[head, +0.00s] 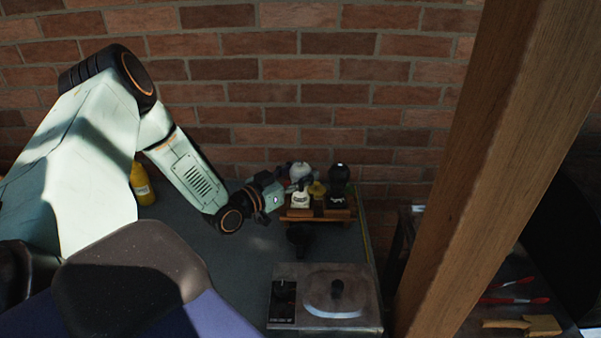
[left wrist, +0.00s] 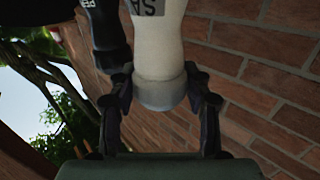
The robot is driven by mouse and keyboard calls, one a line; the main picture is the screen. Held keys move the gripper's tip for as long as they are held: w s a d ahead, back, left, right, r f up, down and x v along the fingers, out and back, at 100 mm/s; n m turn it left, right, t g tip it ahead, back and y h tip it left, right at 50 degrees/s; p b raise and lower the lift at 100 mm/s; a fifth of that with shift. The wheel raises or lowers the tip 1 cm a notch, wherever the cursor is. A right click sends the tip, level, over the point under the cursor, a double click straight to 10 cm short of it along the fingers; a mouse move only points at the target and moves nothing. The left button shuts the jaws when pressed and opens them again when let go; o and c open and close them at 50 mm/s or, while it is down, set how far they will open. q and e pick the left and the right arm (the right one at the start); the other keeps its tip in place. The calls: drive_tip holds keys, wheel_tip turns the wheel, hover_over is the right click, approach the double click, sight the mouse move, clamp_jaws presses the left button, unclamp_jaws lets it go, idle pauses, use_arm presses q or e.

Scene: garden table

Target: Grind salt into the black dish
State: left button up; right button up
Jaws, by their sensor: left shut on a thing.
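The white salt mill (head: 300,201) stands upright at the wooden rack (head: 330,214) near the brick wall. My left gripper (head: 286,189) reaches it from the left. In the left wrist view my left gripper (left wrist: 163,100) is shut on the salt mill (left wrist: 157,40), its fingers on both sides of the grey end; part of an "SA" label shows. The black pepper mill (head: 338,184) stands just to the right; it also shows close beside the salt mill in the left wrist view (left wrist: 107,25). The black dish (head: 299,238) sits on the table in front of the rack. My right gripper is not in view.
A small yellowish jar (head: 317,189) stands between the mills. A metal cooker with a lid (head: 337,297) is in front of the dish. A yellow bottle (head: 142,183) stands at the left. A wooden post (head: 482,160) rises at the right. The table's middle is clear.

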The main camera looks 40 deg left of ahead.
use_arm(q)
drive_tip(key=shift+m+h, duration=0.4)
drive_tip(key=shift+h, duration=0.3)
idle(0.7)
drive_tip(key=o, duration=0.9)
drive_tip(key=shift+y, duration=0.3)
